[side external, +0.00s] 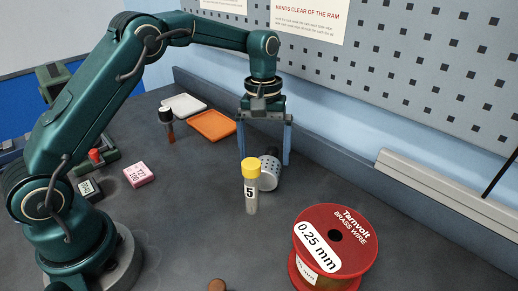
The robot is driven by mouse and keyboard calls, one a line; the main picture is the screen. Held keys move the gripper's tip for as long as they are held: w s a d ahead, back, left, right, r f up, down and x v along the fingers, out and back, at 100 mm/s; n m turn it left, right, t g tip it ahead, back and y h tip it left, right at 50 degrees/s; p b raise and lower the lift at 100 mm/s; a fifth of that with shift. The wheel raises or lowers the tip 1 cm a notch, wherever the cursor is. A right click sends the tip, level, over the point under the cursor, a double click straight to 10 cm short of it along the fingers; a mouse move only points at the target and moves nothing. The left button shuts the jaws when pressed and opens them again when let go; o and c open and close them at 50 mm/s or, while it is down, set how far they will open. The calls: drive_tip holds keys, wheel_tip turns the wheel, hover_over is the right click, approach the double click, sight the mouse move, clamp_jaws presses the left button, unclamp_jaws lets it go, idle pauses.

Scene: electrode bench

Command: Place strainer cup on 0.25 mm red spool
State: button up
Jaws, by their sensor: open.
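The strainer cup (269,174) is a small grey metal cup with holes, seen in the side view lying tilted on its side on the bench. The yellow-capped vial hides part of its left side. My gripper (264,155) is open and points down, with its two blue fingers spread around the cup; whether they touch it I cannot tell. The red spool (350,238), labelled 0.25 mm brass wire, stands upright at the lower right with its top flange clear and a dark centre hole.
A vial (251,190) marked 5 stands close in front of the cup. An orange tray (211,126), a white tray (183,106), a dark-capped bottle (168,124) and a pink block (138,174) lie left. A rail (445,195) and wall bound the right. Bench between vial and spool is clear.

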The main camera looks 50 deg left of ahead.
sight(267, 161)
drive_tip(key=shift+w+d+y, duration=0.1)
drive_tip(key=shift+w+y, duration=0.2)
drive_tip(key=shift+w, duration=0.05)
drive_tip(key=shift+f, duration=2.5)
clamp_jaws()
drive_tip(key=shift+r, duration=0.15)
